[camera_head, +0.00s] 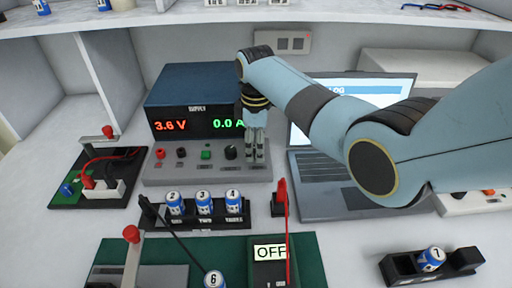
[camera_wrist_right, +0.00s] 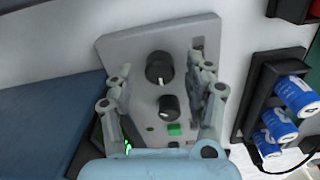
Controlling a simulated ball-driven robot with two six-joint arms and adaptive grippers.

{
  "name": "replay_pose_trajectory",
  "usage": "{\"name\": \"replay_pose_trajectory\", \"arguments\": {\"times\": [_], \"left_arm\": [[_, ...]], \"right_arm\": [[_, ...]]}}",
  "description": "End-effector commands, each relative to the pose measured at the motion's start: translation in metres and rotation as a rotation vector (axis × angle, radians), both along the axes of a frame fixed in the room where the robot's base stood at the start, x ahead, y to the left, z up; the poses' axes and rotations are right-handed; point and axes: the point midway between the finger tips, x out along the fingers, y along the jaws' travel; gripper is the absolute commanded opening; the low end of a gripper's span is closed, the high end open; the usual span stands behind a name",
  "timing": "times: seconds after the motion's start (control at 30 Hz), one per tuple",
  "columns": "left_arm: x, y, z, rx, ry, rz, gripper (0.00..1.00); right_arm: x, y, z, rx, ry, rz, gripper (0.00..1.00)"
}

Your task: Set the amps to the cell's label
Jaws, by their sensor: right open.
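The power supply (camera_head: 190,95) is a blue box with a grey front panel; its display reads 3.6 V and 0.0 A, the end partly covered by my arm. My right gripper (camera_head: 256,158) points down at the panel's right end, open. In the right wrist view, its fingers (camera_wrist_right: 160,66) stand on either side of a black knob (camera_wrist_right: 160,68); contact is unclear. A second black knob (camera_wrist_right: 168,108) and a green button (camera_wrist_right: 174,129) are beside it. Blue-and-white numbered cells (camera_head: 204,202) stand in a black rack; another cell (camera_head: 431,259) lies in a black holder. Their labels' fine print is unreadable.
A laptop (camera_head: 315,185) stands right of the supply, partly behind my arm. A red-handled switch (camera_head: 105,140) and wired board are at left. A green board (camera_head: 310,262) with an OFF sign (camera_head: 270,252) and another cell (camera_head: 214,279) is in front. A shelf (camera_head: 330,18) runs across the back.

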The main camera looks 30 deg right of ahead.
Motion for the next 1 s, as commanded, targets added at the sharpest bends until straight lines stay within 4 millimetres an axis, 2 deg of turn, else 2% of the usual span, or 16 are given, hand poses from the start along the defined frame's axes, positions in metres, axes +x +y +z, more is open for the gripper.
{"name": "replay_pose_trajectory", "arguments": {"times": [0.33,0.73,1.0], "left_arm": [[0.0011,-0.0025,-0.0011,-0.003,-0.002,0.001,0.54],[-0.0012,-0.0035,-0.0015,-0.004,0.002,0.002,0.54],[-0.0017,-0.0034,0.0011,-0.004,0.003,0.002,0.54]], "right_arm": [[0.0003,0.0000,-0.0054,0.000,-0.001,0.000,0.53],[0.0002,0.0000,-0.0054,0.000,-0.001,0.000,0.02],[0.0000,0.0001,-0.0046,0.000,0.000,-0.021,0.00]]}}
